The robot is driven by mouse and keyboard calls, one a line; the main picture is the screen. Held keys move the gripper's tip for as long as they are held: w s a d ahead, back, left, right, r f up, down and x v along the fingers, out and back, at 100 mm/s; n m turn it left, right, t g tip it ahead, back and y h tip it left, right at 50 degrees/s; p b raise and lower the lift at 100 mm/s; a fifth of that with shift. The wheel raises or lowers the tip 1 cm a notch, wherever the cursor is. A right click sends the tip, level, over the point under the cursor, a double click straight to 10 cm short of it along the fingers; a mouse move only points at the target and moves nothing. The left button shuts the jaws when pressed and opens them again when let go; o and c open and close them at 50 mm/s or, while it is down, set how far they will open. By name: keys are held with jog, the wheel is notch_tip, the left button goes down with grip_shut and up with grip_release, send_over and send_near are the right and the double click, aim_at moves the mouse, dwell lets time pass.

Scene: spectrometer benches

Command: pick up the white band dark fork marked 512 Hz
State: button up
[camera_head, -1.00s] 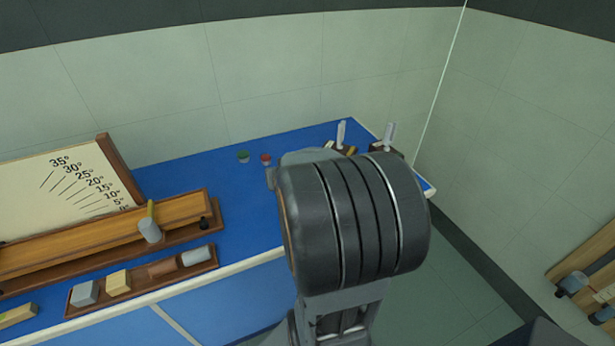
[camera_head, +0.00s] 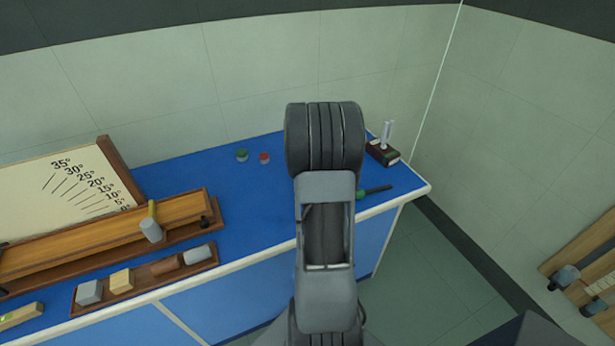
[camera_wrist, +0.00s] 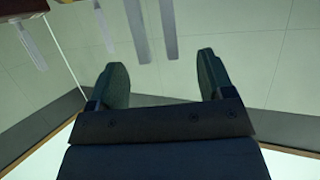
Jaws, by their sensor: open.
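In the wrist view, two darker grey tines (camera_wrist: 168,30) of a fork enter from the top edge, ahead of the gap between my fingers. Their lower part is out of frame; no white band or 512 Hz mark is readable. A paler fork (camera_wrist: 104,25) shows to their left. My gripper (camera_wrist: 163,78) is open and empty, apart from the tines. In the head view, a pale fork (camera_head: 388,134) stands upright on a dark box (camera_head: 383,154) at the bench's far right. My arm hides my gripper and whatever stands left of that fork.
The blue bench (camera_head: 255,200) has a green-tipped dark tool (camera_head: 375,190) near its right front edge. Green (camera_head: 242,155) and red (camera_head: 264,157) small items lie at the back. A wooden tray of blocks (camera_head: 214,264) and an angle board (camera_head: 60,185) are left. Walls stand close behind.

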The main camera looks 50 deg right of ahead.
jog(key=shift+p+x, duration=1.05)
jog(key=shift+x, duration=1.6)
jog(key=shift+r, duration=0.1)
grip_shut()
